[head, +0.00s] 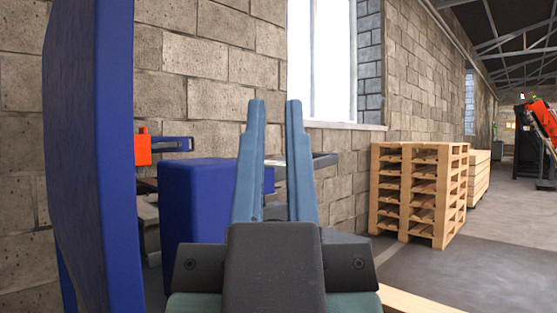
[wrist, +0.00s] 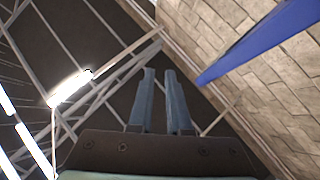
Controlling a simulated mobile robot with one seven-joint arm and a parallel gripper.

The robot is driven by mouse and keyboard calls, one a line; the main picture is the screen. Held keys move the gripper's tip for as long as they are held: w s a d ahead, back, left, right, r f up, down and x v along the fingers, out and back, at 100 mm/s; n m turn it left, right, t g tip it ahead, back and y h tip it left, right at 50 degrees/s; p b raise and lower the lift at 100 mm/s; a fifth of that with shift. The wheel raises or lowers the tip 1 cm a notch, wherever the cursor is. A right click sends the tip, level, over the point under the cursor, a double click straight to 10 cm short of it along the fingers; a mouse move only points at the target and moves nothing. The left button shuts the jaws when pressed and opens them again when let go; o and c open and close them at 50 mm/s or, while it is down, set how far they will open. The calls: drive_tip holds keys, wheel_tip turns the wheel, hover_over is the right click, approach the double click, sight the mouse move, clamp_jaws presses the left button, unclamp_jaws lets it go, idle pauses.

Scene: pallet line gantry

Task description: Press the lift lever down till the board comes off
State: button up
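My gripper (head: 275,103) stands in the middle of the head view, its two blue-grey fingers pointing up with a narrow empty gap between them. In the wrist view my gripper (wrist: 159,72) also shows a gap with nothing in it. A small orange-red block (head: 143,147) sits left of my gripper, by a blue arm-like bracket (head: 172,144). I cannot tell whether either is the lift lever. A dark grey bar or tray edge (head: 325,159) shows behind the fingers, partly hidden. I cannot make out the board for certain.
A tall blue post (head: 95,150) stands close on the left, with a blue box-shaped housing (head: 200,215) beside it. A block wall (head: 215,50) with a window (head: 318,60) lies behind. Stacked wooden pallets (head: 420,190) stand right; the floor (head: 500,250) beyond them is open.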

drive_tip(key=shift+r+p, duration=0.3)
drive_tip(key=shift+r, duration=0.1)
clamp_jaws()
wheel_tip(320, 180, up, 45)
drive_tip(key=p, duration=4.5)
drive_tip(key=shift+w, duration=0.1)
